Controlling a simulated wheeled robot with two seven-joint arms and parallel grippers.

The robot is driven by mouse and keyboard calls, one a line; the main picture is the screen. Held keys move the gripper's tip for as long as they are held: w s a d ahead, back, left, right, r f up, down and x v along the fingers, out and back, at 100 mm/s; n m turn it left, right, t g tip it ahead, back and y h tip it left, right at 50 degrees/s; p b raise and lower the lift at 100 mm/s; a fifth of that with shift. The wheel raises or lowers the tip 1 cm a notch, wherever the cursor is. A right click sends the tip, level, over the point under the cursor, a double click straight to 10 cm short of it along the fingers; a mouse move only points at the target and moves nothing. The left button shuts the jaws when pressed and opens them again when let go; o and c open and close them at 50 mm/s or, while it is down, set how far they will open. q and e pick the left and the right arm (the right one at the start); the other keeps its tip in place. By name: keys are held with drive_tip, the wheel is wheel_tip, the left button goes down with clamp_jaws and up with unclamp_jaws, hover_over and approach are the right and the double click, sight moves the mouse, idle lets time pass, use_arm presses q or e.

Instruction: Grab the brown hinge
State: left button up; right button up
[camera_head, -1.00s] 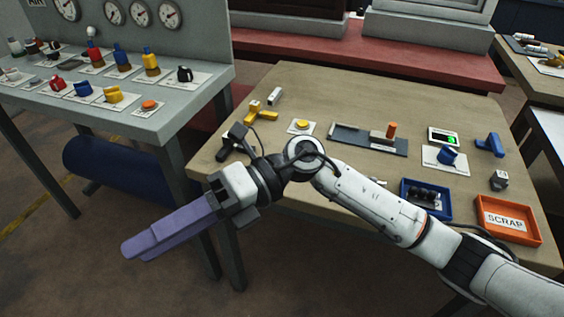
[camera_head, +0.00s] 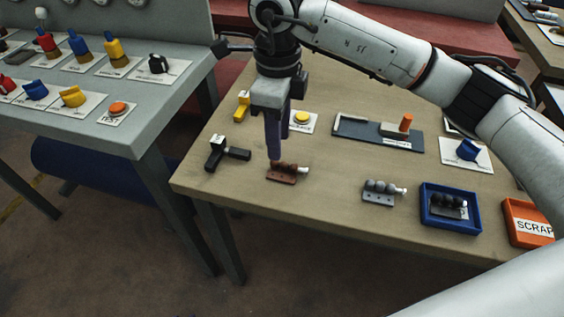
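The brown hinge (camera_head: 283,174) lies on the wooden table near its front left edge, with a pale pin end at its right. My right gripper (camera_head: 275,158) points straight down with long purple fingers. Its fingertips are at the back left of the hinge, very close to it or touching. The fingers overlap in this view, so their gap and any grip on the hinge are unclear. A grey hinge (camera_head: 379,192) lies to the right, and a dark hinge (camera_head: 447,206) sits in the blue tray (camera_head: 427,220). My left gripper is out of view.
A black clamp-like part (camera_head: 217,154) lies just left of the hinge. A yellow part (camera_head: 241,108) and a yellow button (camera_head: 302,117) are behind. A dark fixture with an orange knob (camera_head: 406,121) and an orange scrap tray (camera_head: 531,240) are to the right. Table between hinges is clear.

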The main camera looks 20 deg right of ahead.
sight(283, 171)
wheel_tip(283, 171, down, 6)
drive_tip(key=shift+w, duration=0.15)
idle(0.3)
clamp_jaws()
